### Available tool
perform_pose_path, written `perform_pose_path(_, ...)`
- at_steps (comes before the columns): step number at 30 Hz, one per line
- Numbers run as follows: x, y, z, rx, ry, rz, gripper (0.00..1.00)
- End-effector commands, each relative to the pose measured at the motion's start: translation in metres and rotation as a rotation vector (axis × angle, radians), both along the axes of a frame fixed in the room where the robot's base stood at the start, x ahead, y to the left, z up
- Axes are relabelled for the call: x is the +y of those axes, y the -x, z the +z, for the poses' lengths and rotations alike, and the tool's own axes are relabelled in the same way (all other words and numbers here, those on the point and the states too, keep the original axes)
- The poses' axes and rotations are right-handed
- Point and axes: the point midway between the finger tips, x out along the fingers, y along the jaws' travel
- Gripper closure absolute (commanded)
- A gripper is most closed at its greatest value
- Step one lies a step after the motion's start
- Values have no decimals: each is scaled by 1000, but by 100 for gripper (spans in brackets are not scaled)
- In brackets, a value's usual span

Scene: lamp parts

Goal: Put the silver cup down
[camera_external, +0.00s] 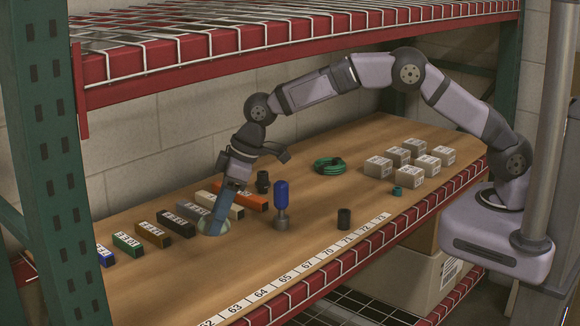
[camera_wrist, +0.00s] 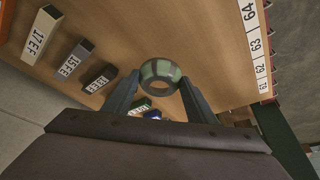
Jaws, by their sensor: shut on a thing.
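The silver cup (camera_external: 222,230) is at the left part of the wooden shelf board in the external view, partly hidden behind my fingers. My gripper (camera_external: 212,224) points down at it and is shut on it. In the wrist view the round cup (camera_wrist: 160,70) sits between the two fingertips (camera_wrist: 159,86), with a pale, greenish rim and a dark opening. The cup is at or very close to the board. I cannot tell whether its base touches the wood.
A row of labelled blocks (camera_external: 153,235) lies left of and behind the cup. A blue-topped part (camera_external: 281,204) stands upright to its right, with a black cup (camera_external: 344,218) farther right. A red-edged rack shelf (camera_external: 200,62) hangs above. Bare board lies in front.

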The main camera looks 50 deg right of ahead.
Motion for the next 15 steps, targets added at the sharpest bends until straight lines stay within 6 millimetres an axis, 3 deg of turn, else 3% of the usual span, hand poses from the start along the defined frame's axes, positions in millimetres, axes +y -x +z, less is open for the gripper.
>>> perform_pose_path(5, 1, 0, -5, -1, 1, 0, 71)
perform_pose_path(15, 1, 0, -39, 1, 1, 0, 71)
